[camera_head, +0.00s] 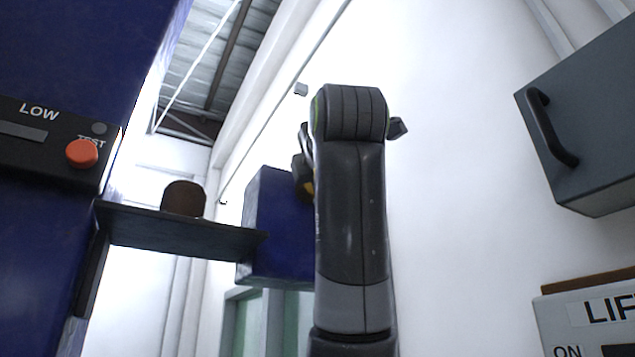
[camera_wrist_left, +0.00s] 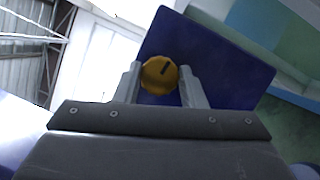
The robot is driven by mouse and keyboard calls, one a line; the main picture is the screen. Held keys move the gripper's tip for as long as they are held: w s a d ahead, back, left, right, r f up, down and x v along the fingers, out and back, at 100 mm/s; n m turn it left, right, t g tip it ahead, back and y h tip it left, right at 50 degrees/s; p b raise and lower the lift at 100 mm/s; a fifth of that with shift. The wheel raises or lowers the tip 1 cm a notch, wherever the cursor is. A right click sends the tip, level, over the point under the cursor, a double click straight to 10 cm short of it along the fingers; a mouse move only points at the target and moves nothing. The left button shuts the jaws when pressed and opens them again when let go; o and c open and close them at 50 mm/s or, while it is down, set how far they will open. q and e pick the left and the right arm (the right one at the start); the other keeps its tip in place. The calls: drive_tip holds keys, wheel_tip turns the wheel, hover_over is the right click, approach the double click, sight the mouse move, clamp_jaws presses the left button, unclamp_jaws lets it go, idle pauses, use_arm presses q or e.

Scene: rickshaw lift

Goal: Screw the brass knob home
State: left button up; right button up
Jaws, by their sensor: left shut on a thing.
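The brass knob (camera_wrist_left: 160,75) is round and yellow with a dark line on its face. It sits in front of a blue box (camera_wrist_left: 215,62) in the left wrist view. My left gripper (camera_wrist_left: 159,82) has one finger on each side of the knob and is shut on it. In the head view my left arm stands in front of the blue box (camera_head: 270,225) and hides most of the gripper. Only a small yellow bit of the knob (camera_head: 308,187) shows at the arm's left edge. How far the knob is screwed in cannot be told. My right gripper is not in view.
A blue cabinet with a black panel and an orange button (camera_head: 82,153) stands at the left. A dark shelf (camera_head: 170,231) juts from it, bearing a brown round object (camera_head: 184,198). A grey box with a handle (camera_head: 590,120) and a LIFT panel (camera_head: 580,320) are at the right.

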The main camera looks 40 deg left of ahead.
use_arm(q)
drive_tip(key=shift+m+h, duration=0.4)
drive_tip(key=shift+m, duration=0.5)
drive_tip(key=o, duration=1)
drive_tip(key=shift+a, duration=0.15)
drive_tip(key=b+v, duration=0.6)
drive_tip(key=v, duration=1.1)
drive_tip(key=shift+d+r, duration=0.15)
drive_tip(key=shift+d, duration=0.1)
drive_tip(key=shift+s, duration=0.1)
